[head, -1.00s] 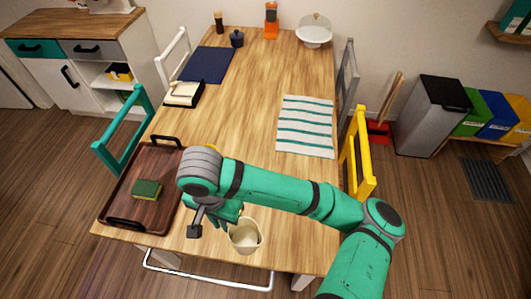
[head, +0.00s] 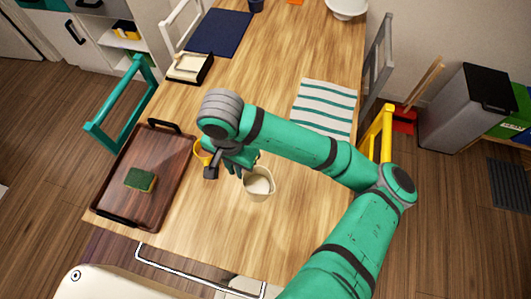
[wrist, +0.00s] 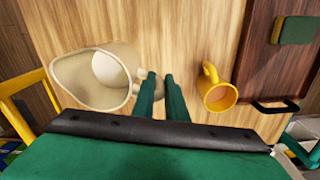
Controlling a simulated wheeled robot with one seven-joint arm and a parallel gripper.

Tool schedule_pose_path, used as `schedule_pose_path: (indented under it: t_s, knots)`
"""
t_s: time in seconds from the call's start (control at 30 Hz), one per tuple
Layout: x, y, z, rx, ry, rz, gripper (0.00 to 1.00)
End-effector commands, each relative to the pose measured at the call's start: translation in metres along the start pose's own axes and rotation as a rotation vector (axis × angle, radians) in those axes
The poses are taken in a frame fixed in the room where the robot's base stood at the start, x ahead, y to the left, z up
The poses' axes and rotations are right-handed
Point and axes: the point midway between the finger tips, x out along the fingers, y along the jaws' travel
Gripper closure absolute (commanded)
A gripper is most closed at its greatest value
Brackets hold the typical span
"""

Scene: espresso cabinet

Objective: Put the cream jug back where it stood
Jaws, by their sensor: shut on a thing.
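The cream jug (head: 259,186) is a pale, wide-mouthed jug with light contents, over the front part of the wooden table. It also shows at the left of the wrist view (wrist: 75,80). My gripper (head: 238,165) is at its left side, shut on its handle; the green fingers (wrist: 160,78) stand close together in the wrist view. I cannot tell whether the jug's base touches the table. A yellow mug (wrist: 217,92) stands just beside the fingers on the other side; in the head view it is partly hidden behind my gripper (head: 201,156).
A dark wooden tray (head: 165,165) with a green sponge (head: 140,180) lies at the left. A striped towel (head: 324,108) lies at the right, near a yellow chair (head: 377,140). The table's middle is clear.

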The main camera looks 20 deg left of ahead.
Motion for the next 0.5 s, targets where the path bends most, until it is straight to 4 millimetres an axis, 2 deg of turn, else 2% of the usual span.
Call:
schedule_pose_path:
  t_s: [0.47, 0.5]
  knots:
    - [0.039, -0.021, -0.087, 0.005, 0.001, 0.004, 1.0]
    - [0.046, -0.022, -0.091, 0.005, -0.001, 0.003, 1.0]
